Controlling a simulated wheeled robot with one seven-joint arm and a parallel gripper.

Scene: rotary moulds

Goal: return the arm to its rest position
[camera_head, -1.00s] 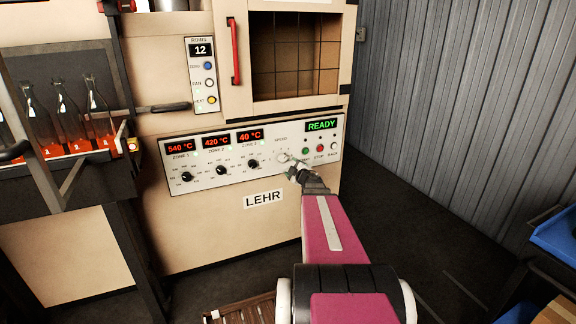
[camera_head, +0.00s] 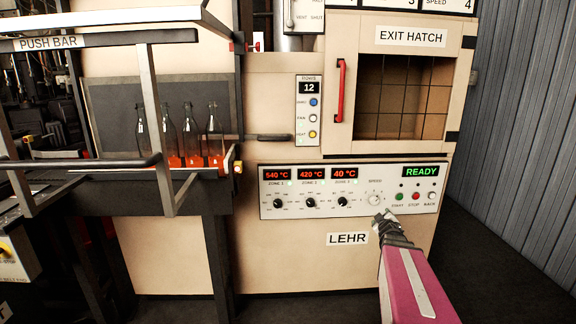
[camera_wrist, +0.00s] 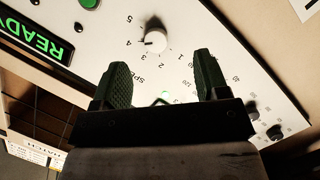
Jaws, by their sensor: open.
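My gripper (camera_head: 383,217) is in front of the lehr's control panel (camera_head: 268,211), just below the speed knob (camera_head: 375,199). In the wrist view my gripper (camera_wrist: 160,85) has its two dark fingers apart with nothing between them. The white speed knob (camera_wrist: 152,41) lies beyond the fingertips, apart from them, with its pointer near 4. My pink arm reaches up from the lower right of the head view.
The exit hatch opening (camera_head: 402,97) with a red handle (camera_head: 340,90) is above the panel. A push bar frame (camera_head: 150,95) and several bottles (camera_head: 191,137) with glowing orange bases stand at left. Grey corrugated wall (camera_head: 525,130) is at right. The READY display (camera_head: 421,171) is lit green.

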